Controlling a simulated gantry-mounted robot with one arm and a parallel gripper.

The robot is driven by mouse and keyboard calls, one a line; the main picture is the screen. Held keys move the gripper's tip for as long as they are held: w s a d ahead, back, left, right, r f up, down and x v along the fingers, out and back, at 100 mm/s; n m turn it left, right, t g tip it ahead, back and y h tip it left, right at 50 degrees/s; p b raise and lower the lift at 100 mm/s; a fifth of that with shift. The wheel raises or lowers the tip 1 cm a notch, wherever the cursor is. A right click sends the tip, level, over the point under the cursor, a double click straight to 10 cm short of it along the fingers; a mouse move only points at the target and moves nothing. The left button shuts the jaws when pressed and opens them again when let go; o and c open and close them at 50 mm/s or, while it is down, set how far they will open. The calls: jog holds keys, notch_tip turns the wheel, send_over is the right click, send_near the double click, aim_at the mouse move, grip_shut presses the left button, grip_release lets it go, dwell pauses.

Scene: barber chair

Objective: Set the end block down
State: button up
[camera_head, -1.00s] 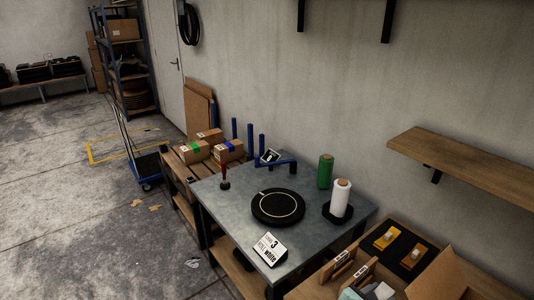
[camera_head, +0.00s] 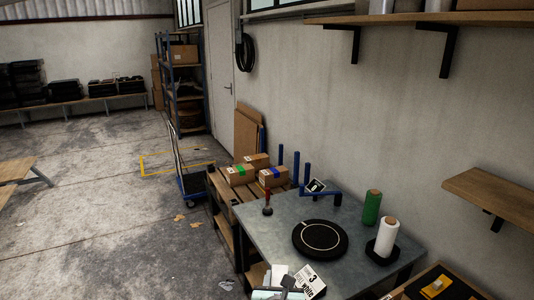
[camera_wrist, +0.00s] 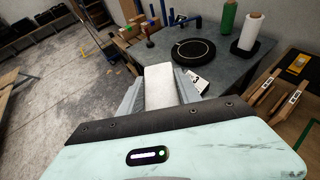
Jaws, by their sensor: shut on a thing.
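A pale, whitish block (camera_wrist: 160,88), which I take for the end block, is between the fingers of my gripper (camera_wrist: 161,78). The fingers are shut on its two sides, and it points forward. In the head view my gripper (camera_head: 280,284) shows at the bottom edge, with the white block (camera_head: 279,272) by the front left part of the grey table (camera_head: 262,228). I cannot tell whether the block touches the table. A card reading "3" and "white" (camera_head: 311,279) is just right of it. Part of the card shows behind my right finger in the wrist view (camera_wrist: 201,81).
A black round turntable (camera_head: 320,239) lies mid-table. A white roll (camera_head: 387,238) on a black base and a green roll (camera_head: 371,207) stand right. A red-handled tool (camera_head: 267,203) and a blue bracket (camera_head: 322,192) are at the back. Cartons (camera_head: 240,175) stand beyond.

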jog(key=s+a+r+p, duration=0.1)
jog(key=s+r+p, duration=0.2)
jog(key=s+p, duration=0.3)
jog(key=s+a+r+p, duration=0.1)
jog(key=s+r+p, duration=0.3)
jog(key=p, duration=0.9)
jog(key=s+a+r+n+y+p, duration=0.1)
jog(key=s+r+p, duration=0.2)
jog(key=s+p, duration=0.5)
jog(key=shift+r+p, duration=0.35)
jog(key=shift+p, duration=0.9)
